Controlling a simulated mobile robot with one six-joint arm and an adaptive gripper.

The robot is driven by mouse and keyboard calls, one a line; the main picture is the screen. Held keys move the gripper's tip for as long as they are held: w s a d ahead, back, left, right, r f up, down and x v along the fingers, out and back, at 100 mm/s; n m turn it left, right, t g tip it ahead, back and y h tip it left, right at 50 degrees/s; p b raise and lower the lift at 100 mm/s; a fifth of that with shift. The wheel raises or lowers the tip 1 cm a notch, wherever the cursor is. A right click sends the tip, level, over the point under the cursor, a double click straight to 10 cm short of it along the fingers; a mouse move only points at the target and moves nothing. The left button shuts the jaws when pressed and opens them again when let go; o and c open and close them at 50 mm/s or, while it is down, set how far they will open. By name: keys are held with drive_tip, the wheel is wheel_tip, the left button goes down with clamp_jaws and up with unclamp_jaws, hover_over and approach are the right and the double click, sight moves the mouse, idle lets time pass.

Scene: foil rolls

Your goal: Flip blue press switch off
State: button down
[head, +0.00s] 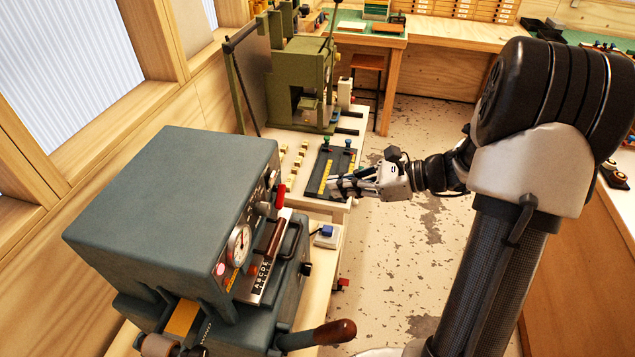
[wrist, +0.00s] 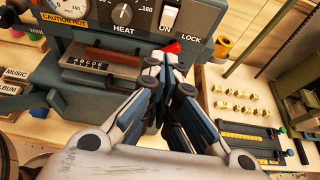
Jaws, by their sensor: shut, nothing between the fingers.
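The blue-grey press (head: 170,190) stands at the left in the head view, and its front panel (wrist: 140,32) fills the top of the wrist view. A white rocker switch (wrist: 170,16) sits on that panel above the word ON; which way it is tipped I cannot tell. My gripper (wrist: 164,66) is shut and empty, its fingertips below the switch in the picture and overlapping the view of a red lever tip (wrist: 172,48). In the head view my gripper (head: 332,186) is to the right of the press front, apart from it.
A small white box with a blue top (head: 327,231) sits right of the press. A black tray (head: 338,168) and several pale type blocks (head: 293,160) lie on the bench behind. A green press (head: 303,90) stands farther back. The press's wooden handle (head: 334,332) juts toward the aisle.

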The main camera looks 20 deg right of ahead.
sight(272, 180)
drive_tip(key=r+x, duration=0.1)
drive_tip(key=x, duration=0.7)
drive_tip(key=a+r+x, duration=0.1)
drive_tip(key=x, duration=0.3)
drive_tip(key=shift+w+d+r+b, duration=0.1)
drive_tip(key=shift+w+r+b, duration=0.2)
drive_tip(key=shift+r, duration=0.05)
drive_tip(key=p, duration=0.1)
drive_tip(key=r+h+p, duration=0.1)
drive_tip(key=p, duration=0.1)
drive_tip(key=shift+w+a+r+g, duration=0.2)
drive_tip(key=shift+a+r+g, duration=0.1)
drive_tip(key=shift+a+g, duration=0.1)
drive_tip(key=shift+d+f, duration=0.1)
drive_tip(key=shift+f, duration=0.35)
drive_tip(key=shift+r, duration=0.1)
drive_tip(key=shift+r+p, duration=0.5)
drive_tip(key=shift+r, duration=0.25)
drive_tip(key=shift+s+d, duration=0.1)
